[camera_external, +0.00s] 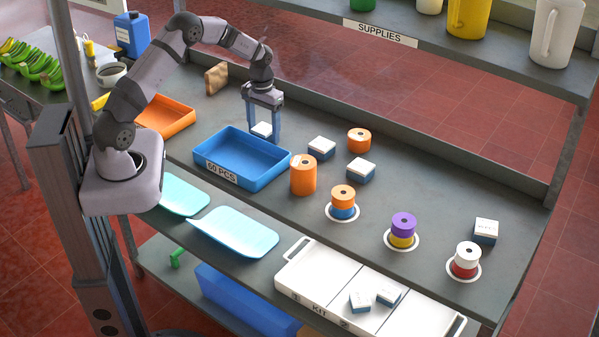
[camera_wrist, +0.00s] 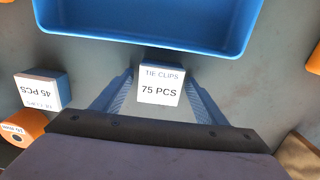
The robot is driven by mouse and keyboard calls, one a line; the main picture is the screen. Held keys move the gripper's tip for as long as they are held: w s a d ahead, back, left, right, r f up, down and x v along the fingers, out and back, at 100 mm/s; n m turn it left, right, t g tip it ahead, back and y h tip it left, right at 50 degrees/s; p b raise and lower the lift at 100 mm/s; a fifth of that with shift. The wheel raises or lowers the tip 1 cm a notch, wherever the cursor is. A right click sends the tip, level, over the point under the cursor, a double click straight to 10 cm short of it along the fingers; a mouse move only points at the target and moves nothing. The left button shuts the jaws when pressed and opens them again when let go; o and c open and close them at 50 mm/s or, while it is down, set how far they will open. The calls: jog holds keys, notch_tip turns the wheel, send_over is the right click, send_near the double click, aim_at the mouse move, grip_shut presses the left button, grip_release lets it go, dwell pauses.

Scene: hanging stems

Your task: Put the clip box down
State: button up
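The clip box (camera_external: 262,129) is a small box with a white top and blue sides. In the wrist view its label reads "TIE CLIPS 75 PCS" (camera_wrist: 160,90). My gripper (camera_external: 263,127) points straight down just behind the blue tray, with a finger along each side of the box.
The blue tray (camera_external: 207,161), marked "50 PCS", is empty beside the box. Other clip boxes (camera_external: 322,147) (camera_external: 361,170) and an orange spool (camera_external: 303,175) stand to the right. A white kit tray (camera_external: 318,283) lies at the front. Bare table lies behind the gripper.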

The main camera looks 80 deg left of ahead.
aim_at(264, 129)
jog(key=shift+r, duration=0.1)
jog(key=shift+r+b, duration=1.15)
jog(key=shift+r, duration=2.7)
jog(key=shift+d, duration=0.1)
